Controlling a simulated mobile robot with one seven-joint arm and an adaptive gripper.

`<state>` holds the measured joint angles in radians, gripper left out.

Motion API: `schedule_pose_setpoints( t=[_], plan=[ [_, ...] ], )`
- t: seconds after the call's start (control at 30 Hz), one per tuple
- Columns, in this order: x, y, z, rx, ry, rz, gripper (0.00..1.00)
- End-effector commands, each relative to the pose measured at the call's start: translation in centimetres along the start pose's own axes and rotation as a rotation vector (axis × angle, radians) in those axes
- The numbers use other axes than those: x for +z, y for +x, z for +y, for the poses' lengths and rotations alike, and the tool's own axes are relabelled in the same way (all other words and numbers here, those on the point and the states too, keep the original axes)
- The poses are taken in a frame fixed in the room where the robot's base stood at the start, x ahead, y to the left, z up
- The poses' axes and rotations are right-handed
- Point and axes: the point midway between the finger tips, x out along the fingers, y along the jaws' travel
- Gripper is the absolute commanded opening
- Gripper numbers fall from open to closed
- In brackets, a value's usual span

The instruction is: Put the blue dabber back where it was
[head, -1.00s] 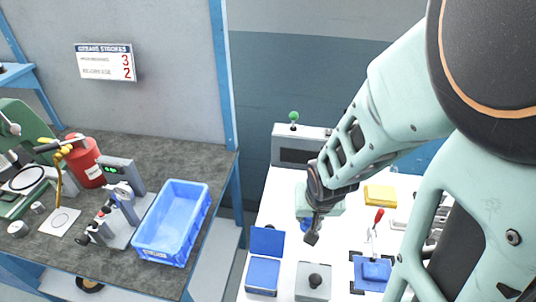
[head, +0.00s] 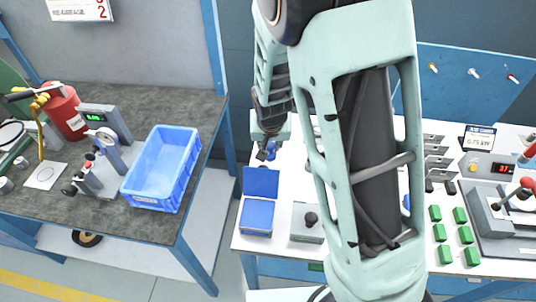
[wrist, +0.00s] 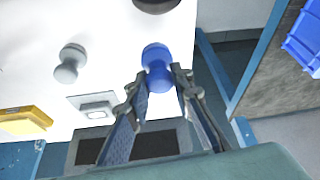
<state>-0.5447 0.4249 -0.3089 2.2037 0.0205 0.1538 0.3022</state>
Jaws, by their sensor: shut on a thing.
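My gripper (head: 268,136) is over the back left part of the white bench, behind the open blue pad box (head: 257,216). It is shut on the blue dabber (wrist: 156,65), which sits between the fingertips (wrist: 162,82) in the wrist view. In the head view a bit of the blue dabber (head: 271,152) shows below the fingers. I cannot tell if its base touches the bench. A grey dabber (wrist: 70,62) stands on the white bench, apart from the gripper, with a pale square pad (wrist: 94,104) near it.
A grey block with a black knob (head: 308,223) stands right of the pad box. A yellow block (wrist: 24,121) lies on the bench. Several green blocks (head: 440,232) are at the right. A blue bin (head: 163,168) stands on the dark left bench. My arm hides the bench's middle.

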Motion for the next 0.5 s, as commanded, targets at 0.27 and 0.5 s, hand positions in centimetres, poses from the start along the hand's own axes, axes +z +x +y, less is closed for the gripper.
schedule_pose_setpoints(
  t=[0.27, 0.5],
  plan=[
    [0.4, 2.8, -0.5, 0.000, 0.000, -0.001, 0.01],
    [1.0, 4.1, -0.5, 0.000, 0.000, -0.001, 0.01]
  ],
)
